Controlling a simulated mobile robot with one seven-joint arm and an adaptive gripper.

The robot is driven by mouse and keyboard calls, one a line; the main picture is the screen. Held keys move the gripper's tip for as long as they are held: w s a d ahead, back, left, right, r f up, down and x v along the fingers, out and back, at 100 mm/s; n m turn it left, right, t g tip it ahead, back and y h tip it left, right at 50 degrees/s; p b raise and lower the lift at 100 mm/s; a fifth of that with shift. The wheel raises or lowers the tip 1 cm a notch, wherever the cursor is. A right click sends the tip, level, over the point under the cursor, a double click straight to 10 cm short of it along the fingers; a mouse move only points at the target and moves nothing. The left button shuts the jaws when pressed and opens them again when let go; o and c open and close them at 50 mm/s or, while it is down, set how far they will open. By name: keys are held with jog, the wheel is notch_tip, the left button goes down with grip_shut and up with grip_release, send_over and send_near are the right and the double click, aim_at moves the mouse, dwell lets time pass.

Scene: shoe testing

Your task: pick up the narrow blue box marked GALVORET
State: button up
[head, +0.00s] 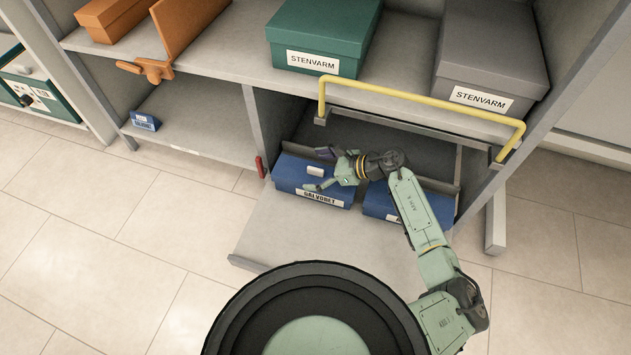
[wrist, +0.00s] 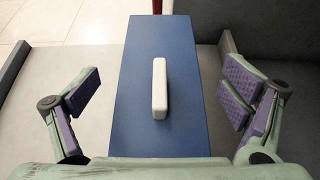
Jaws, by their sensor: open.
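The blue GALVORET box (head: 309,180) lies on the grey lower shelf board, its white label facing front. In the wrist view the blue box (wrist: 160,120) runs up the middle of the picture, with a raised white bar, like a handle, on its top (wrist: 160,88). My gripper (head: 326,169) is over the box in the head view. In the wrist view my gripper (wrist: 160,95) is open, one finger pad on each side of the box, with gaps between pads and box. Nothing is held.
A second blue box (head: 380,204) stands to the right, partly hidden by my arm. A yellow rail (head: 425,98) spans above the bay. Green (head: 318,35) and grey (head: 492,55) STENVARM boxes sit on the upper shelf. A grey upright (head: 253,125) stands left; the board's front is clear.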

grip_shut()
dwell(1.1)
